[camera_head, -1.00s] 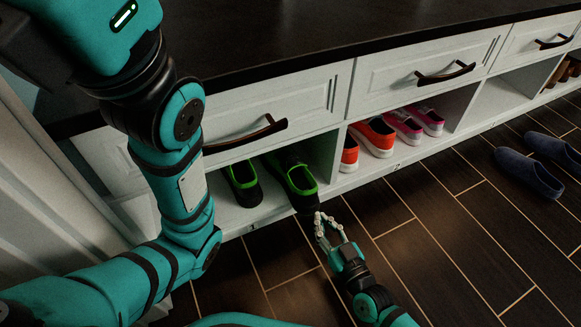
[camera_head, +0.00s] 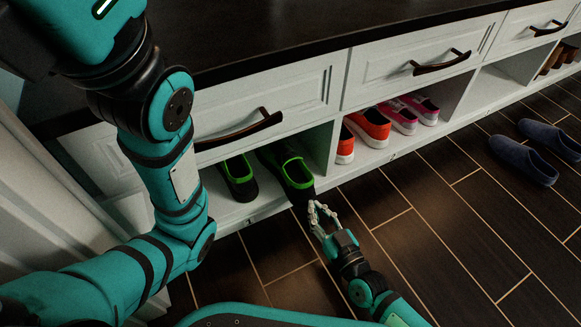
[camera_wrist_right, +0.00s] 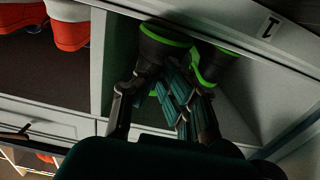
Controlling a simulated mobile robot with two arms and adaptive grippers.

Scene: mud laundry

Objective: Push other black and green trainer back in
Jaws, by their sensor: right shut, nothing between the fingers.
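A black trainer with a green rim (camera_head: 291,173) sits in the left cubby, with its heel end sticking out past the shelf's front edge. Its twin (camera_head: 238,178) lies to its left, further inside. My right gripper (camera_head: 319,209) is shut and empty, low at the front of the cubby. Its fingertips are at the near trainer's heel; I cannot tell if they touch. In the right wrist view, the trainer's dark sole and green rim (camera_wrist_right: 164,45) show just beyond the fingers, with part of the twin (camera_wrist_right: 214,66) beside it. My left arm crosses the left side; its gripper is out of view.
Cubby dividers separate the trainers from orange shoes (camera_head: 370,126) and pink shoes (camera_head: 405,115) to the right. White drawers with dark handles (camera_head: 240,132) hang above. Blue slippers (camera_head: 525,158) lie on the dark tiled floor at right. The floor between is clear.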

